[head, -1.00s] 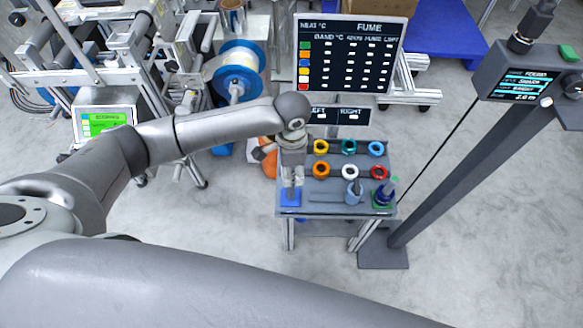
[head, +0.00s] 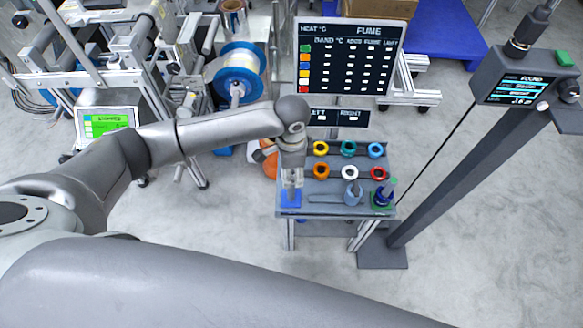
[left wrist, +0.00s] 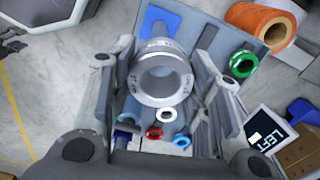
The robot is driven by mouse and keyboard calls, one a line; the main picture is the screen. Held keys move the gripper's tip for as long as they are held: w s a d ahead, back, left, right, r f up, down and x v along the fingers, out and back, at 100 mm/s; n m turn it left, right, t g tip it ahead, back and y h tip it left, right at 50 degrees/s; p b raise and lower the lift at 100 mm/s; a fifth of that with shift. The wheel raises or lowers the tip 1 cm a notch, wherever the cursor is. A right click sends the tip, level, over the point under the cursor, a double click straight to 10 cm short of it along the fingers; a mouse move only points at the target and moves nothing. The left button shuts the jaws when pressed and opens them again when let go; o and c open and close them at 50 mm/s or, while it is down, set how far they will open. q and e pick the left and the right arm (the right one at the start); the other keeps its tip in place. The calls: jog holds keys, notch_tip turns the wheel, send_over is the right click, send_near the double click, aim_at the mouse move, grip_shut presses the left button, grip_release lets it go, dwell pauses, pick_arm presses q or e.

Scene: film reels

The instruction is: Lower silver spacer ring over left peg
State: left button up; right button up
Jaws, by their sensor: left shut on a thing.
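The silver spacer ring (left wrist: 160,76) is held between the two fingers of my left gripper (left wrist: 160,88) in the left wrist view, with its open face toward the camera. In the head view my left gripper (head: 291,184) points down over the blue pad (head: 290,200) at the table's left front. The ring is too small to make out there. The blue pad (left wrist: 162,19) also shows behind the ring in the left wrist view. The left peg is not clearly visible, and I cannot tell whether the ring is around it. My right gripper is out of view.
Several coloured rings, including a white ring (head: 350,172) and a red ring (head: 379,173), sit on the table (head: 325,210) to the right of the gripper. A green-based peg stand (head: 383,202) is at the right front. A sign board (head: 350,118) stands behind.

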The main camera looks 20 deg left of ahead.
pick_arm(q)
jog(key=shift+f, duration=0.25)
jog(key=shift+f, duration=0.35)
jog(key=shift+f, duration=0.95)
dwell(0.6)
jog(key=shift+f, duration=0.75)
jog(key=shift+f+b, duration=0.3)
jog(key=shift+f, duration=0.15)
jog(key=shift+f, duration=1.05)
jog(key=shift+f, duration=0.15)
dwell(0.5)
jog(key=o, duration=1.2)
jog(key=shift+c, duration=0.2)
